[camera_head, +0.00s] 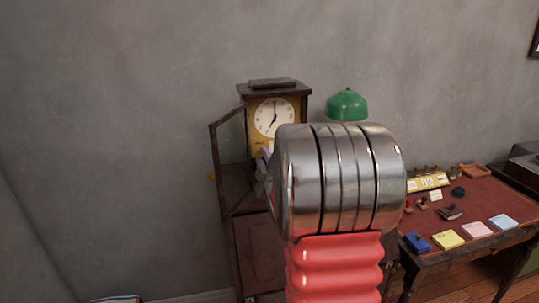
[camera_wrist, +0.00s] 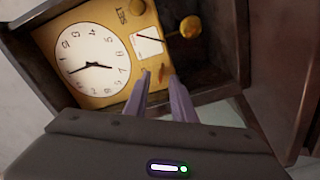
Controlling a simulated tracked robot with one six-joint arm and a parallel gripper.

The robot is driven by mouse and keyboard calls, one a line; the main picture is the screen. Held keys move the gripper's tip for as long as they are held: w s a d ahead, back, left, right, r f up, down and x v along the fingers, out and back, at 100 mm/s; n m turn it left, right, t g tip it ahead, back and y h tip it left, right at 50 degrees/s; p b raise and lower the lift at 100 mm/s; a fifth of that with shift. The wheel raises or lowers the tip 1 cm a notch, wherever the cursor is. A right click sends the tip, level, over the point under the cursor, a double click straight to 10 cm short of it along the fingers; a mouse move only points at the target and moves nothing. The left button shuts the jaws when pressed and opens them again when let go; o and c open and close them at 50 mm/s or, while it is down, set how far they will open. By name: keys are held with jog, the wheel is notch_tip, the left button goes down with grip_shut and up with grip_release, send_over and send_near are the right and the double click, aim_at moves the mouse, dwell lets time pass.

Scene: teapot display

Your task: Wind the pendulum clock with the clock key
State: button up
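The pendulum clock (camera_head: 274,117) stands against the wall with its glass door (camera_head: 230,150) swung open to the left. In the wrist view its white dial (camera_wrist: 90,66) sits tilted on a gold plate, with a round gold pendulum bob (camera_wrist: 190,28) to the right. My gripper (camera_wrist: 159,76) points at the gold plate beside the dial, its two purple fingers apart with a gap between them. A small gold piece (camera_wrist: 162,73) shows between the fingertips; I cannot tell whether it is the clock key or whether the fingers touch it. In the head view my arm hides most of the gripper.
A green lamp shade (camera_head: 347,104) is just right of the clock. A desk with a red top (camera_head: 484,197) at the right holds stamps and colored note pads (camera_head: 447,239). A small white card (camera_wrist: 148,42) is on the clock's plate. The dark case walls (camera_wrist: 240,45) close in around the gripper.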

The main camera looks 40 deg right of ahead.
jog(key=shift+x, duration=0.9)
grip_shut()
